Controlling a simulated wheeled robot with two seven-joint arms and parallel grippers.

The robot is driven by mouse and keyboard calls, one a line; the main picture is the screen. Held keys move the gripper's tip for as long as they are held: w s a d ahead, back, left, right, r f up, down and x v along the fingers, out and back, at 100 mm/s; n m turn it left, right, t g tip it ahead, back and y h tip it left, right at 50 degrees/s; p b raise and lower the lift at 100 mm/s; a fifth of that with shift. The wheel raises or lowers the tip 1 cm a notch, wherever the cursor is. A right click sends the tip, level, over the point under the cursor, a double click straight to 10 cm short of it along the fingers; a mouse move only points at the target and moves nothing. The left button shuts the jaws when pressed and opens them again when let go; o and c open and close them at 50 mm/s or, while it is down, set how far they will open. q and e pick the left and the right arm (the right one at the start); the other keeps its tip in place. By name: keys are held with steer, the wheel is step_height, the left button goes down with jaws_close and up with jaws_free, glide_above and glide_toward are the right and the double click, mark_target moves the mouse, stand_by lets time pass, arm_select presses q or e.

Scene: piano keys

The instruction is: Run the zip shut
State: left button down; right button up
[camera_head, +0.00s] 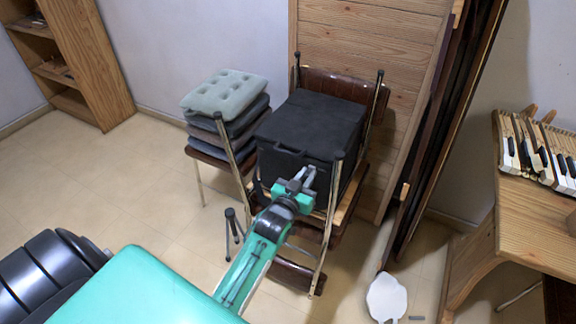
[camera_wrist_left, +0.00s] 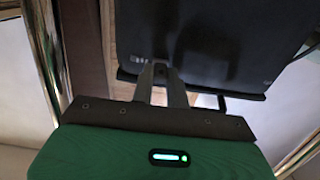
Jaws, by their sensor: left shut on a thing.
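A black box-shaped bag (camera_head: 315,125) sits on a stack of upturned chairs in the head view; its dark face also fills the top of the left wrist view (camera_wrist_left: 205,40). My left gripper (camera_head: 305,176) is at the bag's near side, toward its right corner. In the left wrist view its fingers (camera_wrist_left: 160,72) are closed together at the bag's edge, shut on the small zip pull, which is mostly hidden between the fingertips. The zip's line is too dark to follow, so I cannot tell how far it is closed. My right gripper is not in view.
Chair legs (camera_head: 332,215) stand up close around the bag and my left gripper. A pile of cushions (camera_head: 225,93) is to the left. Wooden panels (camera_head: 372,45) lean behind. A wooden bench (camera_head: 540,220) with piano keys (camera_head: 540,150) is at right.

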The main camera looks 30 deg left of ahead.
mark_target(323, 170)
arm_select(q)
steer(key=shift+d, duration=1.45)
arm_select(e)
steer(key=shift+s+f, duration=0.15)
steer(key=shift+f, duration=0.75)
arm_select(q)
steer(key=c, duration=1.6)
jaws_free()
steer(key=shift+d, duration=0.1)
steer(key=shift+o, duration=1.1)
steer(key=shift+w+d, duration=0.1)
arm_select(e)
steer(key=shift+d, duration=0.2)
